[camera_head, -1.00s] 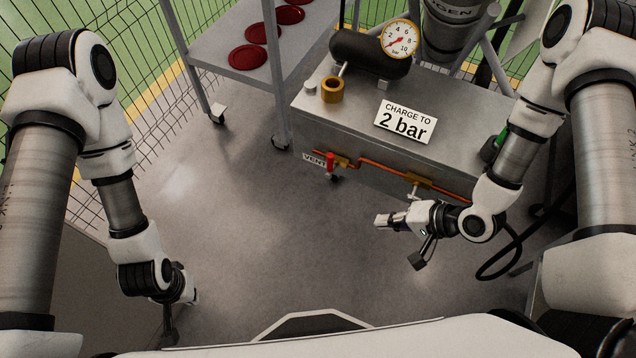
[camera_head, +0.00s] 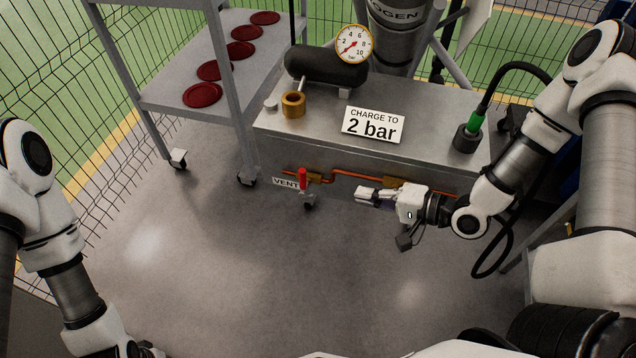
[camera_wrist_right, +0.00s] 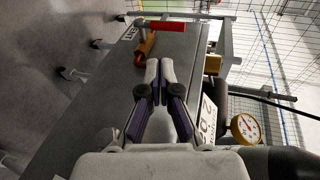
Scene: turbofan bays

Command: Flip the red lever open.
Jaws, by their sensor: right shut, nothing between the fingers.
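The red lever (camera_head: 302,178) stands upright on the front face of the metal bench, beside the VENT label (camera_head: 286,183). In the right wrist view the lever (camera_wrist_right: 165,26) shows beyond the fingertips, at the top of the picture. My right gripper (camera_head: 364,193) is shut and empty in front of the bench, to the right of the lever and apart from it. In the wrist view its fingertips (camera_wrist_right: 160,68) are together. My left arm shows at the lower left, but its fingers are out of the picture.
A copper pipe (camera_head: 350,175) runs along the bench front (camera_head: 340,151) from the vent valve. A grey cart (camera_head: 160,92) with red discs stands left. Floor in front is clear.

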